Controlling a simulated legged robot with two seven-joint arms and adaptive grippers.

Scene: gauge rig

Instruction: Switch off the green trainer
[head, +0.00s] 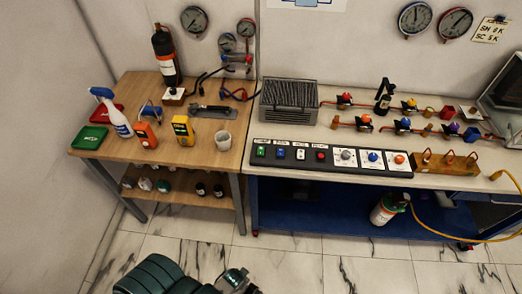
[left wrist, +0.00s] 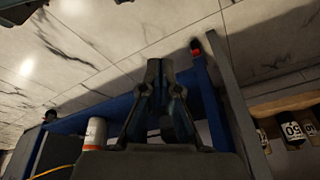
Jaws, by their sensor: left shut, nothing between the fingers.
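A black control panel (head: 330,157) lies along the front edge of the right bench. At its left end is a green switch (head: 261,151), with blue, white and red switches to its right, then three knobs on white plates. The switch's on or off position is too small to tell. My left gripper (head: 236,278) is low in front of the benches, over the floor, well apart from the panel. In the left wrist view its fingers (left wrist: 166,75) are together with nothing between them. My right gripper is not in view.
The wooden table (head: 152,83) at left holds a spray bottle (head: 117,116), an orange meter (head: 145,135), a yellow meter (head: 183,130) and a white cup (head: 223,141). Floor in front is clear.

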